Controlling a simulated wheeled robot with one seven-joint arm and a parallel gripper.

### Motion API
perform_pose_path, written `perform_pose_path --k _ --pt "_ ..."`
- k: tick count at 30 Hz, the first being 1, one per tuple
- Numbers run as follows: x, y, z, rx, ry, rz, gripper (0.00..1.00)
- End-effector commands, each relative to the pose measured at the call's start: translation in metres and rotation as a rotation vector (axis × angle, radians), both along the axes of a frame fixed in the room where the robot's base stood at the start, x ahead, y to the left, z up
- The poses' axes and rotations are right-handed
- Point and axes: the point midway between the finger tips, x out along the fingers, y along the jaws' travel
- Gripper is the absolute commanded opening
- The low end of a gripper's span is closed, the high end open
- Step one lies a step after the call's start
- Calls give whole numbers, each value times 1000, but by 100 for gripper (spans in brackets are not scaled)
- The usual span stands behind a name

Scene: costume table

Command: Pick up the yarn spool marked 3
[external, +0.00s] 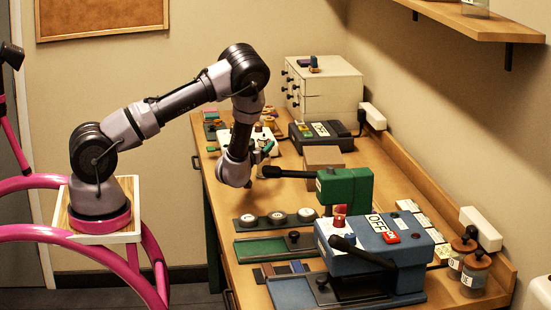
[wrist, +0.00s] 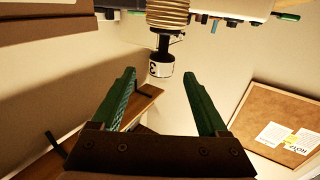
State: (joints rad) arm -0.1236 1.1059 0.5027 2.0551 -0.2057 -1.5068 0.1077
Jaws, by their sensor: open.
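In the wrist view, which looks upside down, a spool with tan ribbed windings (wrist: 168,12) shows at the top edge. A dark stem joins it to a white-banded end (wrist: 161,70) with a dark mark that may be a 3. My gripper (wrist: 159,76) is open, with one green finger on each side of this end in the picture. Nothing is clamped; I cannot tell how far beyond the fingertips the spool is. In the external view my gripper (external: 264,155) is over the far half of the table, and the spool cannot be clearly picked out.
The table (external: 222,192) also holds a green machine (external: 345,188), a blue machine with an OFF sign (external: 395,255), a black device (external: 325,137) and a white drawer cabinet (external: 335,88). A cardboard-coloured box (external: 323,156) stands right of my gripper. A wall shelf (external: 480,22) is above right.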

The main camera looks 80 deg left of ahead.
Motion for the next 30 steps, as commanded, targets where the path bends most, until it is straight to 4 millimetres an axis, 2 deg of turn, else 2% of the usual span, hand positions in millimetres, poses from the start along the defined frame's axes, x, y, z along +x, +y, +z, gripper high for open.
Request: perform_pose_path --k 3,8,16,26,29,30 --pt "7 13 0 -1 -2 0 77" --pt "12 23 -1 -2 0 1 77" --pt "30 57 -3 -1 0 -1 77" --pt "34 64 -4 -3 1 -1 77" --pt "34 63 -3 -3 1 -1 42" --pt "34 63 -3 -3 1 -1 27"
